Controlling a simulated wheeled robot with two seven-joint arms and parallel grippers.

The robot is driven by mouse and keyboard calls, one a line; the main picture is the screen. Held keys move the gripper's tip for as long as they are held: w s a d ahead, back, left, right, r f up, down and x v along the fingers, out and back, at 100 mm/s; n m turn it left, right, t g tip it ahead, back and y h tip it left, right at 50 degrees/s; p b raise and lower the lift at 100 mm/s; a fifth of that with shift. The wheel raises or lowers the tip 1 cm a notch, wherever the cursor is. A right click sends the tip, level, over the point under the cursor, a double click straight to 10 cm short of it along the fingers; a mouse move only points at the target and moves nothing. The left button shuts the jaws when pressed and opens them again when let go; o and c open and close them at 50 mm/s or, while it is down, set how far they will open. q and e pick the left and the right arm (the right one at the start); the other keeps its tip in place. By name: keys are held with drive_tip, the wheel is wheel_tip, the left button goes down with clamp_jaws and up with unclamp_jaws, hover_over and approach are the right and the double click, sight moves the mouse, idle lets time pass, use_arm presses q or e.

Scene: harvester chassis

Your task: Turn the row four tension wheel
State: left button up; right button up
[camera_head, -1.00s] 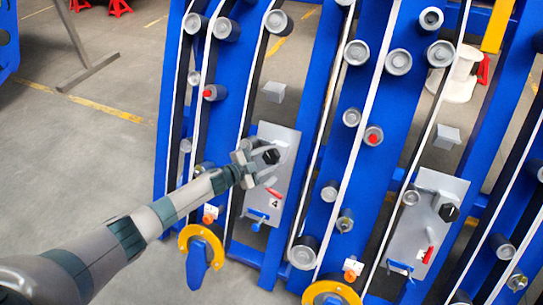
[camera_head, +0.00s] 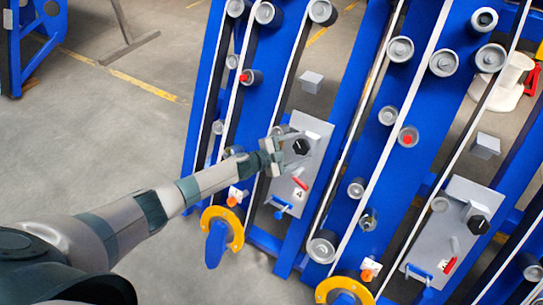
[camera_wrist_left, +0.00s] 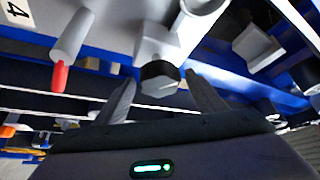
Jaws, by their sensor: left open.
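The row four tension wheel appears to be the black hexagonal knob (camera_head: 301,147) on a grey plate (camera_head: 312,128) marked 4. In the left wrist view the knob (camera_wrist_left: 159,78) sits on a light grey block, centred ahead of the fingers. My left gripper (camera_head: 279,150) is open just left of the knob in the head view. In the left wrist view its two fingers (camera_wrist_left: 160,86) show on either side below the knob, which lies at or just beyond their tips. Contact cannot be told. My right gripper is not in view.
A red-tipped lever (camera_head: 299,183) and a blue handle (camera_head: 283,205) are below the knob on the plate. Blue frame beams, belts and grey rollers (camera_head: 323,250) surround it. A similar plate (camera_head: 445,225) with a black knob stands at right. Open floor (camera_head: 90,150) lies at left.

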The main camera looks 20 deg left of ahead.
use_arm(q)
drive_tip(key=shift+s+a, duration=0.3)
drive_tip(key=shift+s, duration=0.1)
drive_tip(key=b+v, duration=0.1)
drive_tip(key=v, duration=1.4)
drive_tip(key=shift+s, duration=0.3)
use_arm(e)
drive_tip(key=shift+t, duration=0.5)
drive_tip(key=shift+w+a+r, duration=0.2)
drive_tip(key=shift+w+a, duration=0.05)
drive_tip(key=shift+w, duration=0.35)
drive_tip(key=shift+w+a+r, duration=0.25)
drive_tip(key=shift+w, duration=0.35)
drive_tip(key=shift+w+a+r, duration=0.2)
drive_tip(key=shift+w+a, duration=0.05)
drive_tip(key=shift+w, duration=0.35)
use_arm(q)
drive_tip(key=shift+a, duration=0.1)
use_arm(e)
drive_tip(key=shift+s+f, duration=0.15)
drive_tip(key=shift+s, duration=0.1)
